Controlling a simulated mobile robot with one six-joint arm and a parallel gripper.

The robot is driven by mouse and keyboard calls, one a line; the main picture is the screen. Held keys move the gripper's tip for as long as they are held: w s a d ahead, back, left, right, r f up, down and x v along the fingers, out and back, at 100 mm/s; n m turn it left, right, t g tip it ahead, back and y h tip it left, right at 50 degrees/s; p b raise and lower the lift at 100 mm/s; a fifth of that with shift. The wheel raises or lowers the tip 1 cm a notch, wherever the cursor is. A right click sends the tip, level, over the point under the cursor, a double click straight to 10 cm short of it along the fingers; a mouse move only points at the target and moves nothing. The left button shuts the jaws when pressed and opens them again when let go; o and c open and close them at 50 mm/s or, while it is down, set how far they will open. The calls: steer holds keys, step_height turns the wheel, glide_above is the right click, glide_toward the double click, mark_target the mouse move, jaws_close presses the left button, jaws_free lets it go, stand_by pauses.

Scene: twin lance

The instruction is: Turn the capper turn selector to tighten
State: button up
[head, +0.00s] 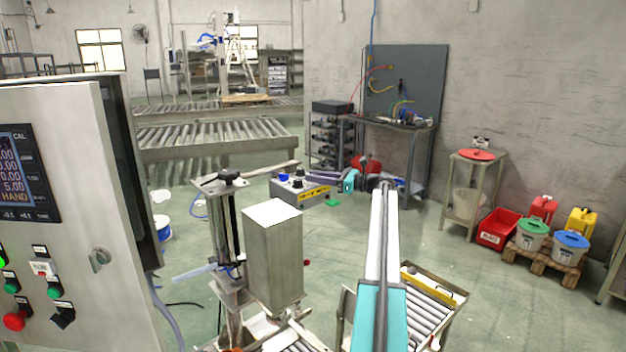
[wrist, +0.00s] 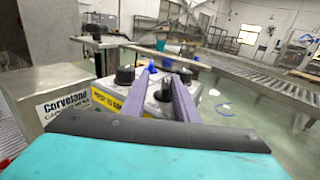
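A grey control box (head: 287,192) with a yellow label strip stands beyond the upright metal housing in the head view. Its top carries black and blue knobs; it also shows in the wrist view (wrist: 205,94). My gripper (head: 309,175) reaches from the right to just over the box. In the wrist view my gripper (wrist: 161,74) has its two purple fingers apart. A black knob (wrist: 162,94) shows in the gap between them; contact is not visible. Another black knob (wrist: 125,76) is left of the fingers. Which knob is the turn selector, and its setting, cannot be read.
A metal housing (wrist: 62,98) marked "Corvelane" stands close on the left. The capper's upright column (head: 230,230) is left of the control box. A large control cabinet (head: 60,150) fills the left, and a roller conveyor (head: 425,300) lies at lower right.

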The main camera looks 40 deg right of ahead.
steer(key=b+v, duration=0.3)
steer(key=v, duration=1)
steer(key=shift+s+f, duration=0.1)
